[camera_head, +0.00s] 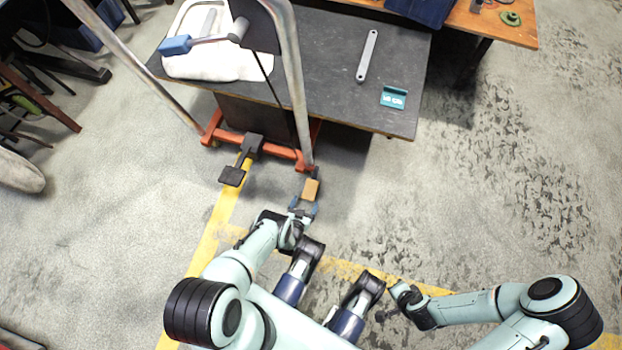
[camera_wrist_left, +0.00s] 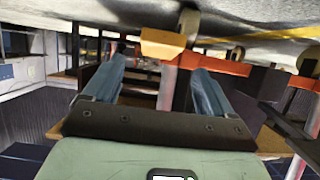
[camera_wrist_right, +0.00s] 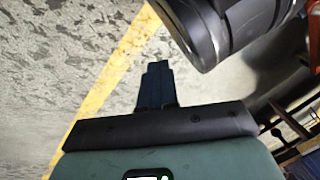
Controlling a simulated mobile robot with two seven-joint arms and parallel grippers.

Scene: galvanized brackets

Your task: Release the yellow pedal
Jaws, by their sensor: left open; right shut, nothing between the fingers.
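The yellow pedal (camera_head: 311,189) is a small yellow-orange block low at the front of the lift cart, near the foot of its right post. It also shows in the left wrist view (camera_wrist_left: 162,45), just beyond the fingertips. My left gripper (camera_head: 303,208) is open right in front of the pedal. In the left wrist view its two blue fingers (camera_wrist_left: 160,75) stand apart with the pedal ahead, near the left finger's tip; whether they touch is hard to tell. My right gripper (camera_head: 391,312) is shut and empty, low at the right; its closed fingers show in the right wrist view (camera_wrist_right: 155,85).
A black pedal (camera_head: 232,176) sits left of the yellow one. The floor at right is clear.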

